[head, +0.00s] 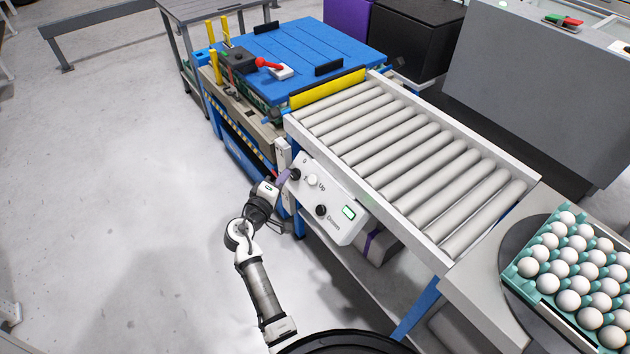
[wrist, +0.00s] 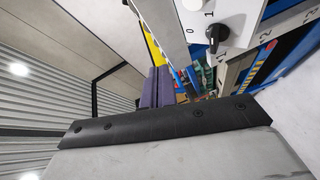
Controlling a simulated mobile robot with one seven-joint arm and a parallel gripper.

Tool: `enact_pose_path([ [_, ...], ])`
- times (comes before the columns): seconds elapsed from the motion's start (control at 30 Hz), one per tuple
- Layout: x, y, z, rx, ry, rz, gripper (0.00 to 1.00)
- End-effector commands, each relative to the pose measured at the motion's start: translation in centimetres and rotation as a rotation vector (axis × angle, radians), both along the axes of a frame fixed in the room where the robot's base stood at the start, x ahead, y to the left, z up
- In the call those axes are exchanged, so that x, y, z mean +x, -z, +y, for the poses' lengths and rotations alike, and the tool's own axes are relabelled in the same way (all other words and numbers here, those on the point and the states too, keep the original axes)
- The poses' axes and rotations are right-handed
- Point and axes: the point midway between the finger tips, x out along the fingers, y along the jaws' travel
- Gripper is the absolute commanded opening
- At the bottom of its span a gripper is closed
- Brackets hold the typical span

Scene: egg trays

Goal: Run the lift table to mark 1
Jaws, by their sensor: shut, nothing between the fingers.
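The lift table has a blue top (head: 300,48), standing at the left end of the roller conveyor. A white control box (head: 333,226) on the conveyor's near side carries a black rotary knob (head: 295,174), a white Up button (head: 312,180), a black Down button (head: 321,211) and a green-lit rocker (head: 349,212). My gripper (head: 280,180) is shut and empty, close to the box's left end by the knob; contact cannot be told. The wrist view shows the knob (wrist: 214,34) with marks 0 and 1. A numbered white scale strip (wrist: 262,55) stands beside it; the height reading is unclear.
The roller conveyor (head: 420,165) leads right to a teal egg tray (head: 527,267) filled with white eggs. A yellow flap (head: 328,89) lies between lift table and rollers. The floor at left is clear.

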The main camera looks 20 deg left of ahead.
Motion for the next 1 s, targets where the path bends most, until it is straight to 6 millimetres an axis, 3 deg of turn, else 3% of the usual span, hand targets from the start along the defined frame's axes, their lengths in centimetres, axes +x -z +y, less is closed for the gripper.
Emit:
enact_pose_path([
  [0.33,0.3,0.5,-0.2,0.001,0.0,0.001,0.0],
  [0.8,3.9,4.9,-3.0,0.003,-0.001,-0.001,0.0],
  [1.0,4.9,5.7,-3.8,0.002,-0.002,-0.001,0.0],
])
